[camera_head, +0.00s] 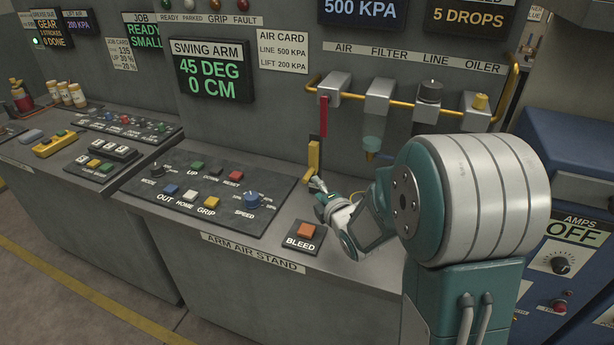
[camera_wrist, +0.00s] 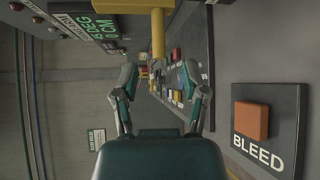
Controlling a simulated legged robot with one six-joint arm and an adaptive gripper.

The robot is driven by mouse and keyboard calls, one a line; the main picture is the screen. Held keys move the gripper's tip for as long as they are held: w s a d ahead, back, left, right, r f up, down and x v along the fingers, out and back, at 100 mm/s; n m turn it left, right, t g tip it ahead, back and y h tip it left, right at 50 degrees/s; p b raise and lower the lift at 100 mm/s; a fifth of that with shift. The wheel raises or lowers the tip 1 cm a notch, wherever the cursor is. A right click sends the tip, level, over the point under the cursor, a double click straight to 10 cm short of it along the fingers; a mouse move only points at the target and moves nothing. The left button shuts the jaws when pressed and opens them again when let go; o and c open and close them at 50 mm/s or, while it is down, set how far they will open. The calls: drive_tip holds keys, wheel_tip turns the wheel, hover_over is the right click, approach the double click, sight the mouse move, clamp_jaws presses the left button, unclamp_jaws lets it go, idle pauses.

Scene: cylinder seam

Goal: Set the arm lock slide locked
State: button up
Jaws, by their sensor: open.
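A yellow upright handle (camera_head: 314,156) stands on the stand's back panel, just below the red lever; it appears to be the arm lock slide, though no readable label confirms this. In the wrist view the yellow handle (camera_wrist: 158,34) reaches in from the top edge, with a wider block at its upper end. My gripper (camera_head: 317,184) is just below the yellow handle in the head view. In the wrist view my gripper (camera_wrist: 158,75) has its two fingers apart with nothing between them. The handle's lower end appears close to the space between the fingertips; contact cannot be told.
The orange BLEED button (camera_head: 306,231) lies close to my gripper. A panel of buttons and knobs (camera_head: 208,190) is to the left. The red lever (camera_head: 323,115), yellow pipe (camera_head: 402,104) and filter bowl (camera_head: 372,143) are above. A blue cabinet (camera_head: 566,160) stands at right.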

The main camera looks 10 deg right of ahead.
sight(308, 174)
drive_tip(key=x, duration=0.7)
drive_tip(key=shift+d, duration=0.1)
clamp_jaws()
